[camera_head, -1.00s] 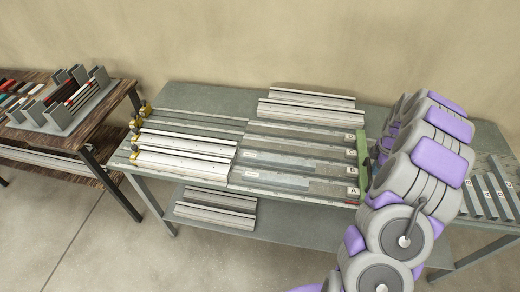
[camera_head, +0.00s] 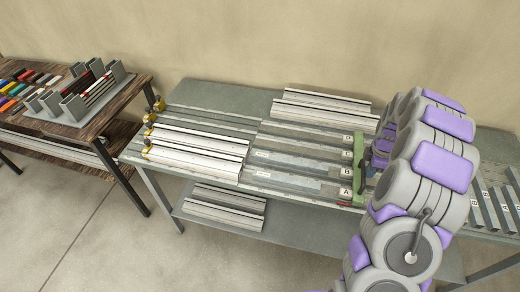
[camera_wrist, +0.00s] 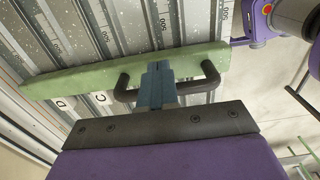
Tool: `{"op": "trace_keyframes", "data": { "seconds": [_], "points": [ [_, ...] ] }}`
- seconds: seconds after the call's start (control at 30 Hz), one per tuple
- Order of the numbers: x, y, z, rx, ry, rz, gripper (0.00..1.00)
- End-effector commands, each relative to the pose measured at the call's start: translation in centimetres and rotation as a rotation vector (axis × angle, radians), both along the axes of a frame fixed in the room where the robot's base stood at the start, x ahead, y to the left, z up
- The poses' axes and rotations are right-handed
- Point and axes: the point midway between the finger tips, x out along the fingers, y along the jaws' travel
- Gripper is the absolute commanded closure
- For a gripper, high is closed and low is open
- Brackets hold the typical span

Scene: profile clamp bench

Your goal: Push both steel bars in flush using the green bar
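The green bar (camera_head: 360,180) stands across the right ends of the lanes on the bench, beside the letter tags A to D. In the wrist view the green bar (camera_wrist: 75,78) runs across the lane ends and carries a dark U-shaped handle (camera_wrist: 205,80). My gripper (camera_wrist: 157,82) is at the middle of this handle, its blue-grey fingers close together around it. In the head view my arm hides the gripper. Two light metal bars (camera_head: 195,151) lie in lanes at the left. I cannot tell which pieces are the two steel bars.
Yellow clamps (camera_head: 147,143) stand at the lanes' left ends. Loose profiles (camera_head: 320,104) lie at the bench's back, others (camera_head: 226,207) on the lower shelf. A wooden table (camera_head: 110,105) with a grey rack stands left. Lettered grey slots (camera_head: 490,208) lie right of my arm.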

Motion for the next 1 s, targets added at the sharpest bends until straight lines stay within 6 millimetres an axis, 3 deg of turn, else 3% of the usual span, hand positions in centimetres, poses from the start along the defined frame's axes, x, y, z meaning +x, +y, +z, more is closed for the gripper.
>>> {"op": "trace_keyframes", "data": {
  "seconds": [1.0],
  "points": [
    [2.0, 6.6, 0.0, 0.001, -0.001, 0.001, 1.0]
  ]
}}
